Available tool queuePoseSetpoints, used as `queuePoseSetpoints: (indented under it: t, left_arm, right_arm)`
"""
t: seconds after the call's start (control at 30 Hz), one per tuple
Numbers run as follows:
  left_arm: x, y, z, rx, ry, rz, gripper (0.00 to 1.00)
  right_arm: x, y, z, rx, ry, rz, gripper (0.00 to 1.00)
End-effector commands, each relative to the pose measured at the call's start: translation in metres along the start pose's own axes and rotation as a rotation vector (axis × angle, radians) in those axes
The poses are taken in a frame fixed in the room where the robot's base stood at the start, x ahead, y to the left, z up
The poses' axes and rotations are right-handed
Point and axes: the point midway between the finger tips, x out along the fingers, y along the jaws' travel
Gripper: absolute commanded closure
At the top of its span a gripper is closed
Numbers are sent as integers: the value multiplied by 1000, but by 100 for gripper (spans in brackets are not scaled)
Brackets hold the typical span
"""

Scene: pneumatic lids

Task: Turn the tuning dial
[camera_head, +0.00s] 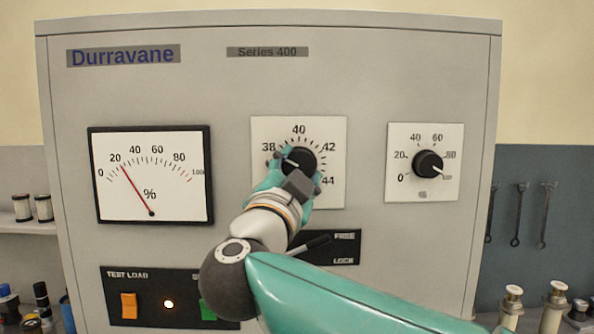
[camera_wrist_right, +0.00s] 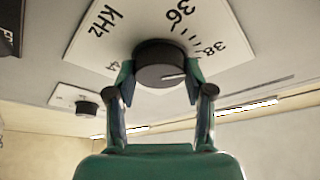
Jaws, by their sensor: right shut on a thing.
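The tuning dial (camera_head: 301,160) is a round black knob on a white square plate (camera_head: 333,193) marked 38 to 44, in the middle of the grey panel. My right gripper (camera_head: 299,172) is shut on the knob from the front, a finger on each side. In the right wrist view the knob (camera_wrist_right: 160,62) sits between both fingertips of the gripper (camera_wrist_right: 159,78). Its white mark points towards the 38 side of the scale. The gripper hides the lower left of the scale in the head view. My left gripper is not in view.
A percent meter (camera_head: 151,174) on the left has its red needle near 20. A smaller knob (camera_head: 428,164) is on the right. Below the dial is a FREE/LOCK lever (camera_head: 315,243), close to my right wrist. An orange switch (camera_head: 129,306) and a green switch (camera_head: 208,309) are lower left.

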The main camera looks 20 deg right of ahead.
Motion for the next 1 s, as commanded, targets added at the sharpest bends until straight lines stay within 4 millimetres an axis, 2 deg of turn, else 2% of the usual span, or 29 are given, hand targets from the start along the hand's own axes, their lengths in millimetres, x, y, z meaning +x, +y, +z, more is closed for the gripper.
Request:
queuePoseSetpoints:
  t: [0.4,0.9,0.93,1.0]
  left_arm:
    - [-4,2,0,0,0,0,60]
    - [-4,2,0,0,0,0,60]
    - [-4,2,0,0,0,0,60]
    - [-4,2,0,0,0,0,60]
  right_arm:
    - [0,0,2,182,-3,79,83]
    - [0,1,2,201,-4,89,83]
    - [0,1,2,201,-4,89,46]
    - [0,1,2,201,-4,89,35]
